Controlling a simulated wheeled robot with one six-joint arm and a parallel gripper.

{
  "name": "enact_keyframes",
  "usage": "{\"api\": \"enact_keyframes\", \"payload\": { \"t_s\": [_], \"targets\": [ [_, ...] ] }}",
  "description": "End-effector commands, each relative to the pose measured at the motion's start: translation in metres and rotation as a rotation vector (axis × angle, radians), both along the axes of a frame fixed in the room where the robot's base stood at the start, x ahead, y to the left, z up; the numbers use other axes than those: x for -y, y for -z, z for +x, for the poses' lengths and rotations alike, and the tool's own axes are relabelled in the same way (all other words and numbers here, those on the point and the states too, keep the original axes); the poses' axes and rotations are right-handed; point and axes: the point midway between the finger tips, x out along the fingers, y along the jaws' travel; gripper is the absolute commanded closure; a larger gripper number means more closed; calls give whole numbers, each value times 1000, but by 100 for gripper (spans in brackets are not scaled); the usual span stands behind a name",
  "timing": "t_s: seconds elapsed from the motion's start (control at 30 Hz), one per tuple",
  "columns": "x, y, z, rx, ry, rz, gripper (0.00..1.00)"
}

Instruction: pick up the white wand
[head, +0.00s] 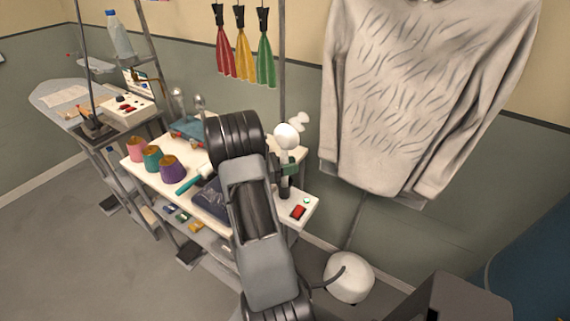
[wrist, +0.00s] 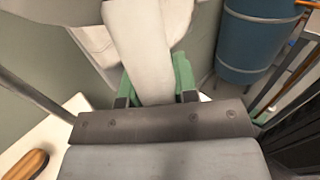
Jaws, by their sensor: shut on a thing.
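The white wand (wrist: 150,45) runs up through the middle of the wrist view, between the two green pads of my gripper (wrist: 157,88). My gripper is shut on it. In the head view the rounded white head of the wand (head: 287,135) shows above my gripper (head: 288,170), over the right end of the white table. My own arm hides part of the table. I cannot tell whether the wand's lower end still touches anything.
The white table (head: 133,167) holds several thread cones (head: 173,168) and a teal-handled roller (head: 188,185). A pale sweater (head: 415,90) hangs at right. A round white steamer base (head: 349,278) stands below. A blue barrel (wrist: 260,35) shows in the wrist view.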

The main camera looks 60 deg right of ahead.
Motion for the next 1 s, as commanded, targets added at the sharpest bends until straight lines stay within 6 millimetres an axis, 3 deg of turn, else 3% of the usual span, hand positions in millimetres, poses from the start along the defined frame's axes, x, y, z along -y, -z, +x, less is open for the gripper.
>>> {"api": "enact_keyframes", "payload": {
  "t_s": [0.47, 1.0],
  "targets": [
    [0, -8, 0, 1, 0, -3, 100],
    [0, -92, 0, 2, 0, -4, 100]
  ]
}}
